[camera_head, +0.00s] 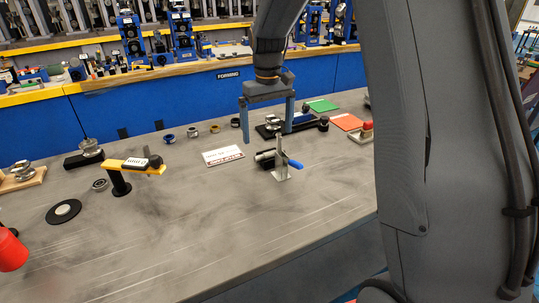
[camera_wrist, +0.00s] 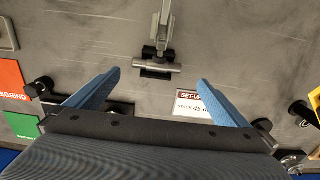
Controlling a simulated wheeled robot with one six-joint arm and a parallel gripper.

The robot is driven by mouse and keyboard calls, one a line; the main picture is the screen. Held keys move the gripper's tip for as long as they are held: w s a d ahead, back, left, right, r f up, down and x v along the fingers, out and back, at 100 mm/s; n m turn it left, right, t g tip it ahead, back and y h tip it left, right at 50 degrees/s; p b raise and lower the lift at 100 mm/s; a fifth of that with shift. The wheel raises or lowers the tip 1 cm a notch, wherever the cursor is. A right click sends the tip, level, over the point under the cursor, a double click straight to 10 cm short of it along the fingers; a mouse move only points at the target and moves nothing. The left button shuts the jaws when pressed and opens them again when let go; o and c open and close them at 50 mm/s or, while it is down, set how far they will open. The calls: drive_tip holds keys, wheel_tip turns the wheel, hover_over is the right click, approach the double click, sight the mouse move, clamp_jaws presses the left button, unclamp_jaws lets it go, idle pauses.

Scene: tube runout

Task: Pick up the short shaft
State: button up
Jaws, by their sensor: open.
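A short grey metal cylinder, which looks like the short shaft (camera_wrist: 160,68), lies across a black cradle (camera_wrist: 157,53) in the wrist view. My gripper (camera_head: 267,137) points down above the bench, a little behind the cradle, and is open and empty. In the wrist view the shaft lies between the lines of my two blue fingers, just beyond the gripper (camera_wrist: 159,78).
A white set-up card (camera_head: 223,155) lies left of the cradle. A dark fixture (camera_head: 292,127) stands behind it, with green (camera_head: 322,105) and red (camera_head: 346,122) cards to the right. A yellow-topped stand (camera_head: 135,166) is at the left.

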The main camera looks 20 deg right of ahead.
sight(270, 152)
drive_tip(key=shift+d+f+p, duration=0.15)
drive_tip(key=shift+f+p, duration=0.4)
drive_tip(key=shift+f, duration=1.35)
drive_tip(key=shift+d+f+p, duration=0.15)
drive_tip(key=shift+f+p, duration=0.35)
drive_tip(key=shift+f, duration=1.4)
drive_tip(key=c, duration=1.4)
drive_tip(key=shift+w, duration=0.1)
drive_tip(key=shift+r, duration=0.15)
